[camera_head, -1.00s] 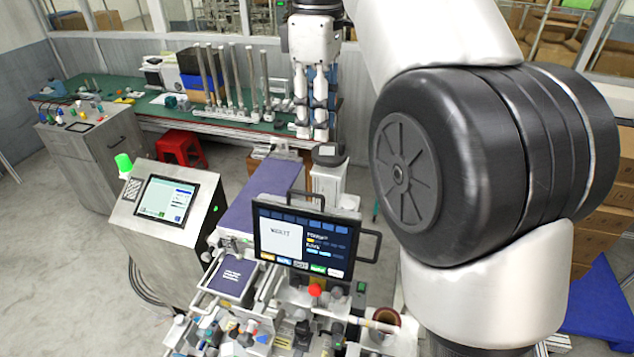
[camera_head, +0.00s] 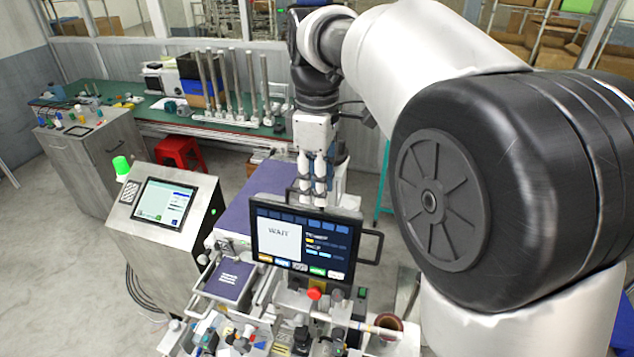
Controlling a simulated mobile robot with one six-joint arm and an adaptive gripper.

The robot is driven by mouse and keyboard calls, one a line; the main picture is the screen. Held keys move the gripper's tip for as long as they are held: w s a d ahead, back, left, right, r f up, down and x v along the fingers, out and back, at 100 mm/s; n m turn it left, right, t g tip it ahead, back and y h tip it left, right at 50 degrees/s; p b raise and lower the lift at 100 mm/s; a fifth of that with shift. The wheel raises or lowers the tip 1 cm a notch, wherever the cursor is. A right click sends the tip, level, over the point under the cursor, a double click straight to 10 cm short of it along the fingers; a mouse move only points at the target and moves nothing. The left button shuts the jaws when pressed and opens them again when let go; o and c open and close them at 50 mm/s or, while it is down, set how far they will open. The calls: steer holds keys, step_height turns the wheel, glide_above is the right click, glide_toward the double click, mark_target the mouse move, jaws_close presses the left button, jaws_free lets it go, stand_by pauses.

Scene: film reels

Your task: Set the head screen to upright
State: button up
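The head screen (camera_head: 303,240) is a dark monitor at the lower centre of the head view, with "WAIT" on its lit face. Its face is turned toward the camera, and its exact tilt is hard to judge. It has a handle at its right side (camera_head: 376,247) and a thin one along its top. My gripper (camera_head: 313,203) points down, with its pale fingers just above or behind the screen's top edge, near the top handle. The fingertips are partly hidden there. I cannot tell whether they touch the handle or how far they are closed.
A grey console (camera_head: 165,215) with its own screen and a green lamp stands left of the machine. A red knob (camera_head: 314,293) and small fittings lie below the head screen. A green bench (camera_head: 150,112) with upright rods stands behind. My arm covers the right side.

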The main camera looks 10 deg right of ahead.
steer(key=shift+c, duration=0.3)
jaws_close()
stand_by(0.4)
